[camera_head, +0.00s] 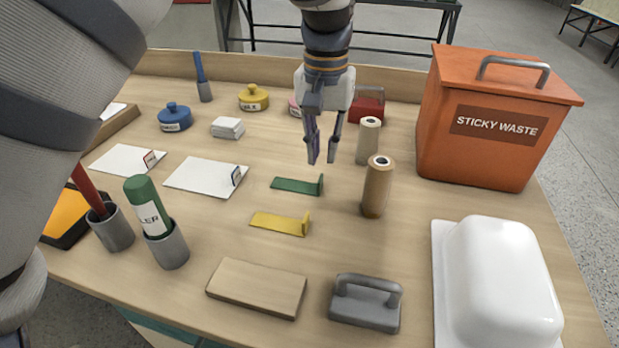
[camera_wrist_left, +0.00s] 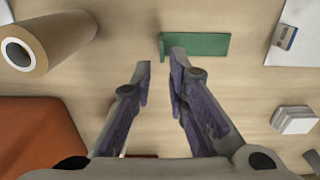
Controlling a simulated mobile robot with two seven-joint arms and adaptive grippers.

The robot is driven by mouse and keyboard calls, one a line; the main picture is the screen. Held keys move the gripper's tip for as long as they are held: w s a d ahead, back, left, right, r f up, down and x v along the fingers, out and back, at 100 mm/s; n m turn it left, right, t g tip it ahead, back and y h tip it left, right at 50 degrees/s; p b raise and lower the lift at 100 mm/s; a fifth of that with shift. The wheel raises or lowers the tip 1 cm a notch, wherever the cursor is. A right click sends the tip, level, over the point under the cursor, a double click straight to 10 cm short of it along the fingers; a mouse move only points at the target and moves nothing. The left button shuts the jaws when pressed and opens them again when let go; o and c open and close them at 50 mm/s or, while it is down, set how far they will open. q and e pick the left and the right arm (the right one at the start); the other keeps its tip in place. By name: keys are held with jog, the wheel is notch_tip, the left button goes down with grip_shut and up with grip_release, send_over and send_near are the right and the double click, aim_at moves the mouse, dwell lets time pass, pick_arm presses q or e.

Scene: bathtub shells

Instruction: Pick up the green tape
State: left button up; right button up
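The green tape (camera_head: 296,186) is a flat strip on the table with a raised tab at its right end. It also shows in the left wrist view (camera_wrist_left: 205,46), where its tab is at the left end. My left gripper (camera_head: 322,160) points down above the table, just behind and above the tape's right end in the head view. Its two fingers are apart with nothing between them, and they also show in the left wrist view (camera_wrist_left: 161,65). One fingertip overlaps the tape's lower edge in that view; contact cannot be told. My right gripper is not in view.
A yellow strip (camera_head: 280,223) lies in front of the green tape. Two upright brown rolls (camera_head: 376,190) (camera_head: 367,143) stand to its right, near the gripper. The orange waste bin (camera_head: 480,155) is further right. White cards (camera_head: 205,177) lie to the left.

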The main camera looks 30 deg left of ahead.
aim_at(322, 176)
pick_arm(q)
notch_tip(322, 176, down, 7)
jog(key=shift+w+a+f, duration=0.15)
grip_shut()
